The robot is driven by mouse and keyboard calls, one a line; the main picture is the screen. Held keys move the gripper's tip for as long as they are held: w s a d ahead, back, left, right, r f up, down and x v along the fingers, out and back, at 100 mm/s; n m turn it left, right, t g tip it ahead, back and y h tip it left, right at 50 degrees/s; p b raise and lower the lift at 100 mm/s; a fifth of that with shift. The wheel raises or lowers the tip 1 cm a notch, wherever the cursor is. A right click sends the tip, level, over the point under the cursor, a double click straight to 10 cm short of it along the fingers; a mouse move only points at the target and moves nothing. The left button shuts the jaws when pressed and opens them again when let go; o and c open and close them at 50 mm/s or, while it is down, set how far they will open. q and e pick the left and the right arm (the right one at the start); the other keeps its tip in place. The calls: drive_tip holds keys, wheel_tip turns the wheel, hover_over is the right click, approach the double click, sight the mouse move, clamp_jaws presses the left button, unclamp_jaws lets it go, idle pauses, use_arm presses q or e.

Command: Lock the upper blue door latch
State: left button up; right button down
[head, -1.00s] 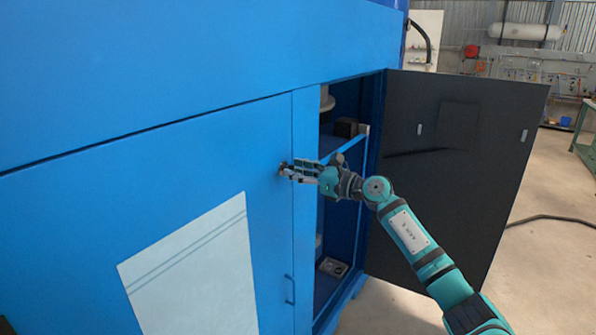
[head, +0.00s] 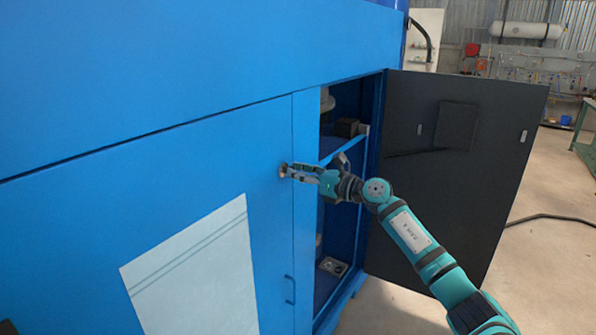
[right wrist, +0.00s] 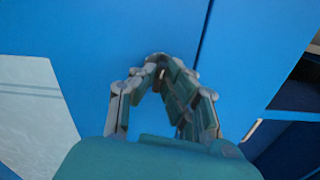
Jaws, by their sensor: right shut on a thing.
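The upper latch (head: 284,170) is a small knob on the blue door (head: 190,140), near that door's right edge. My right gripper (head: 291,171) is at the latch with its fingers closed around it. In the right wrist view the fingertips of the right gripper (right wrist: 158,60) come together on the latch, which they mostly hide. The latch's exact turn cannot be told. My left gripper does not show.
A dark door (head: 450,170) stands wide open on the right, beside the open cabinet with shelves (head: 345,150). A lower handle (head: 290,290) and a white panel (head: 195,270) are on the blue door.

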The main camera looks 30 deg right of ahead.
drive_tip(key=shift+d+f+m+p, duration=0.1)
drive_tip(key=shift+m+p, duration=2.4)
drive_tip(key=shift+m, duration=1.45)
drive_tip(key=shift+d+m+p, duration=0.1)
drive_tip(key=shift+m+p, duration=2.35)
drive_tip(key=shift+m, duration=1.5)
drive_tip(key=c, duration=1.4)
unclamp_jaws()
drive_tip(key=v, duration=1.2)
drive_tip(key=shift+f, duration=0.1)
